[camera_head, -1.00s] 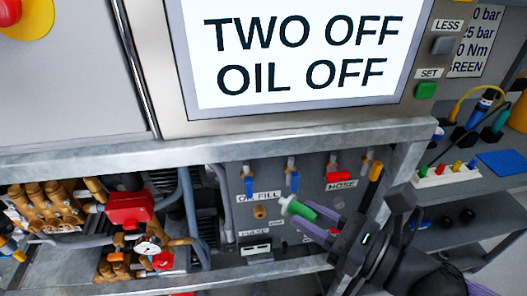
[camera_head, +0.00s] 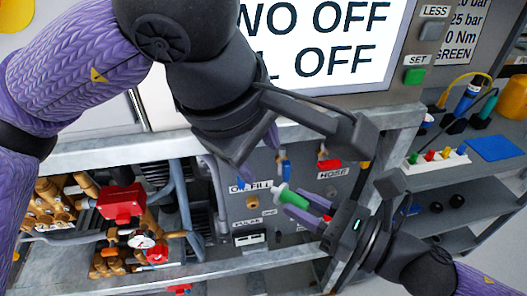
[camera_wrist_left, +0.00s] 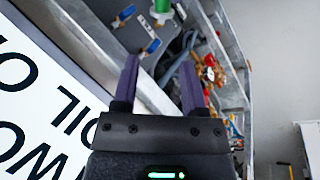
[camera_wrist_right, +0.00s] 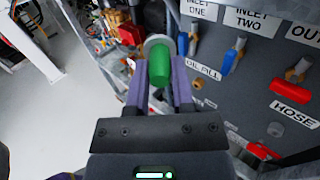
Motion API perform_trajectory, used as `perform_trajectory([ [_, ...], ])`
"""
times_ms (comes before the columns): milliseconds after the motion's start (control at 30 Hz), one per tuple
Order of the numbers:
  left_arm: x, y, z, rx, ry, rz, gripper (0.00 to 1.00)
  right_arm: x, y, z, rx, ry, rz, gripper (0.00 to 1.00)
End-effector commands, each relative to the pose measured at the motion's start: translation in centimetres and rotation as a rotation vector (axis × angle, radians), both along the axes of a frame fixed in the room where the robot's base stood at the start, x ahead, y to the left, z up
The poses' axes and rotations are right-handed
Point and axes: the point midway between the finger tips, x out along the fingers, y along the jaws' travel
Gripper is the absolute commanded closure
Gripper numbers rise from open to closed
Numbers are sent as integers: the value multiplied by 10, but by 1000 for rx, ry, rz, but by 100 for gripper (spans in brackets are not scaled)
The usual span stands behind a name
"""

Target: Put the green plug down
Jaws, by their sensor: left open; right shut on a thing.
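The green plug (camera_head: 291,199) with a pale end is held between the purple fingers of my right gripper (camera_head: 308,204), in front of the grey valve panel. In the right wrist view the plug (camera_wrist_right: 159,64) sits between the fingertips, its pale disc end pointing away. My left gripper (camera_head: 258,160) hangs higher in the head view, over the panel's top edge, with its fingers partly hidden by its own body. In the left wrist view its fingers (camera_wrist_left: 160,82) are apart and empty. The green plug (camera_wrist_left: 161,6) shows at the top edge there, apart from these fingers.
The panel (camera_wrist_right: 255,95) carries blue-handled valves (camera_wrist_right: 234,57), a red-handled hose valve (camera_wrist_right: 292,88) and an OIL FILL label (camera_wrist_right: 203,69). A metal frame rail (camera_head: 90,155) runs above. Brass pump parts (camera_head: 55,200) stand left. A shelf at right holds a white connector block (camera_head: 437,161) and blue pad (camera_head: 494,148).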

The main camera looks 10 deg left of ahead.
Motion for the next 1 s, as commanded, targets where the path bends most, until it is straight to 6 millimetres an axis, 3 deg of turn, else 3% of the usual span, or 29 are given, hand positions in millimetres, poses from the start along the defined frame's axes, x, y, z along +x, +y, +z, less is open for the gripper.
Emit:
perform_trajectory([
  [200,17,-9,-51,-4,9,2,45,0,0,0,0,0,0,100],
  [400,31,-17,-87,-6,7,3,45,0,0,0,0,0,0,100],
  [533,35,-19,-97,-7,5,3,45,0,0,0,0,0,0,100],
  [800,36,-19,-99,-8,4,4,45,0,0,0,0,0,0,100],
  [1000,36,-19,-99,-9,3,4,87,0,0,0,0,0,1,100],
])
